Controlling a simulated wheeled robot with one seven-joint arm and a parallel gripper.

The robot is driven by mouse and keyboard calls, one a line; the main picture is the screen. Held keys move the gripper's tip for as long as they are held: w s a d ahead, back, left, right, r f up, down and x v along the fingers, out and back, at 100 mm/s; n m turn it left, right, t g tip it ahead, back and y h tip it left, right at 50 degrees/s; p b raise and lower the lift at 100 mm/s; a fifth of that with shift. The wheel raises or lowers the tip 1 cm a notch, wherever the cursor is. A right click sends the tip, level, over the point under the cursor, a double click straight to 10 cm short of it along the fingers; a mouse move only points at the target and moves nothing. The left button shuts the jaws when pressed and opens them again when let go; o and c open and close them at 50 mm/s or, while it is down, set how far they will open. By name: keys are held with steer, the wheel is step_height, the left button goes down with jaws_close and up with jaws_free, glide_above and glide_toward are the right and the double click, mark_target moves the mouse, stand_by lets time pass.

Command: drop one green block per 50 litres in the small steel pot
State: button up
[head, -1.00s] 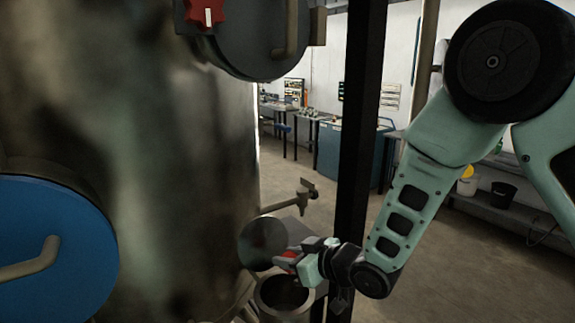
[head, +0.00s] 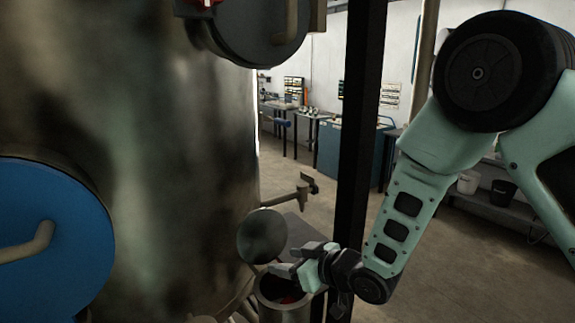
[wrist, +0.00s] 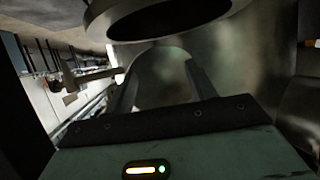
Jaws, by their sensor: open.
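The small steel pot (head: 284,315) stands low beside the big tank in the head view, its mouth open upward. Something red (head: 290,299) shows inside it; its shape is mostly hidden by the rim. My gripper (head: 282,259) is just above the pot's mouth, with its fingers apart and nothing visible between them. In the wrist view my gripper (wrist: 160,68) is open, and a wide round metal rim, likely the pot's (wrist: 100,26), crosses the top. I cannot make out any green block; the pale green parts by the fingers are my own.
The large steel tank (head: 185,150) fills the left, with a blue round hatch (head: 45,245). A round grey metal piece (head: 262,236) stands close behind the fingers. A tap (head: 300,192) juts from the tank. A black post (head: 357,150) rises beside my arm.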

steer(key=b+v, duration=1.2)
steer(key=v, duration=0.5)
steer(key=shift+b, duration=0.4)
steer(key=shift+s+d+r, duration=0.1)
steer(key=shift+s, duration=0.05)
steer(key=s+d+f+m+g+h, duration=0.1)
steer(key=s+f+m+g+h, duration=0.1)
steer(key=s+f+h, duration=0.45)
steer(key=s+f+g+h, duration=0.1)
steer(key=s+f+g, duration=0.1)
steer(key=s, duration=0.4)
steer(key=s+f+g+h, duration=0.2)
steer(key=s+f+g, duration=0.1)
steer(key=s, duration=0.4)
steer(key=shift+s+d+g, duration=0.25)
steer(key=shift+s+g, duration=0.1)
steer(key=shift+g, duration=0.55)
